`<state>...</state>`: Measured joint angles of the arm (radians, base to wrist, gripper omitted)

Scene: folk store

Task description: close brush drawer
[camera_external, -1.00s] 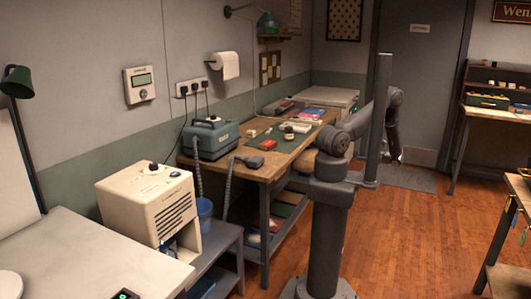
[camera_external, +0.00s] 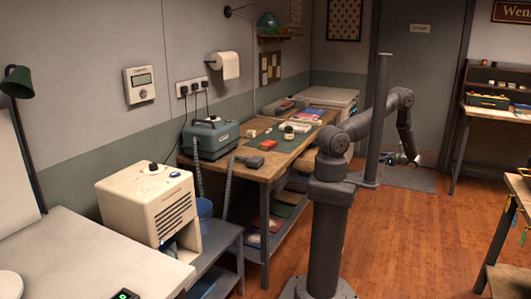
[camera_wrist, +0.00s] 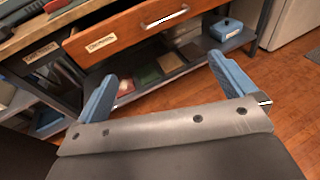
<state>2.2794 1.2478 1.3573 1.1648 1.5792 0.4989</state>
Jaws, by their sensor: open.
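A wooden drawer (camera_wrist: 122,32) with a metal bar handle (camera_wrist: 165,18) and a small white label shows at the top of the wrist view. It sits under the workbench top and its front stands forward of the bench edge, so it looks pulled out. The label is too blurred to read surely. The inside of the drawer is out of view. My gripper (camera_wrist: 168,84) is open and empty, its blue fingers apart below and in front of the drawer front, not visibly touching it. In the external view my gripper (camera_external: 411,160) hangs low, right of the bench.
The workbench (camera_external: 258,172) stands along the wall with tools on top. A lower shelf (camera_wrist: 190,68) under the drawer holds coloured flat items and a blue box (camera_wrist: 226,29). A grey post (camera_external: 378,130) stands near my arm. The wooden floor around my gripper is clear.

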